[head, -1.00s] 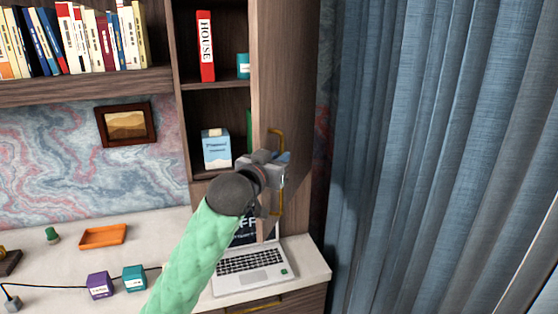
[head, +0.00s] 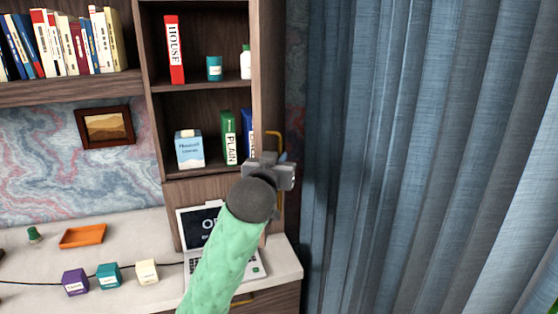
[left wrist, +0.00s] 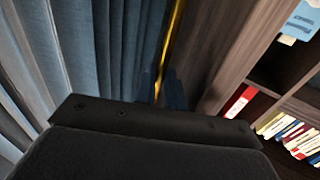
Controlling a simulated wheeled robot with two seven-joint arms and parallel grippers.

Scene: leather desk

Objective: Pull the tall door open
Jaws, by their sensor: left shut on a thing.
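The tall door (head: 268,75) is a brown wooden panel at the right side of the shelf unit. It stands open, swung out and seen nearly edge-on, with the shelves beside it uncovered. Its long gold handle (head: 281,205) is partly hidden by my left gripper (head: 284,170), which is shut on it. In the left wrist view the handle (left wrist: 174,45) runs down between the dark fingertips (left wrist: 162,92), with the door's wood (left wrist: 225,50) to the right. My right gripper is in neither view.
A blue curtain (head: 400,150) hangs close on the right. A laptop (head: 197,228) stands on the white desk (head: 120,235) below, partly behind my arm. Shelves hold a red book (head: 174,50), a teal cup (head: 214,68) and a light-blue carton (head: 189,150).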

